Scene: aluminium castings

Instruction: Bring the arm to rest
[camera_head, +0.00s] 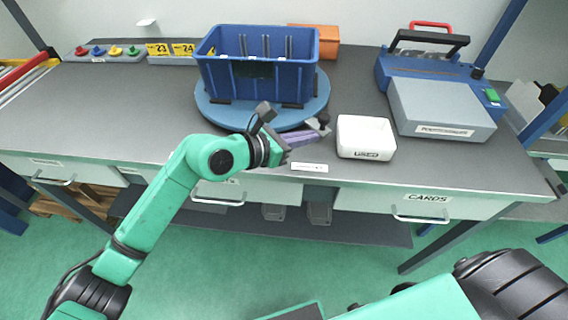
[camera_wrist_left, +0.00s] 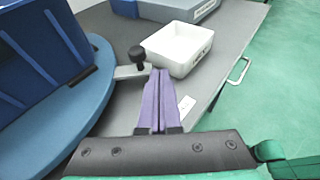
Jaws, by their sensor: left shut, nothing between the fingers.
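My left arm comes in from the left in the head view, and its gripper (camera_head: 310,137) is over the front edge of the workbench, between the blue turntable and a white tray. The two purple fingers of this left gripper (camera_wrist_left: 158,75) lie together in the left wrist view, shut with nothing between them. A black knob on a grey bar (camera_wrist_left: 136,54) shows just beyond the fingertips; I cannot tell whether they touch it. My right arm shows in part at the bottom right of the head view; its gripper is outside the frames.
A blue crate (camera_head: 225,78) stands on the round blue turntable (camera_head: 213,112). The white tray (camera_head: 366,122) is close right of my left gripper. A blue and grey machine (camera_head: 440,105) stands at the right. The bench (camera_head: 120,105) is clear at the left. Drawers are below the front edge.

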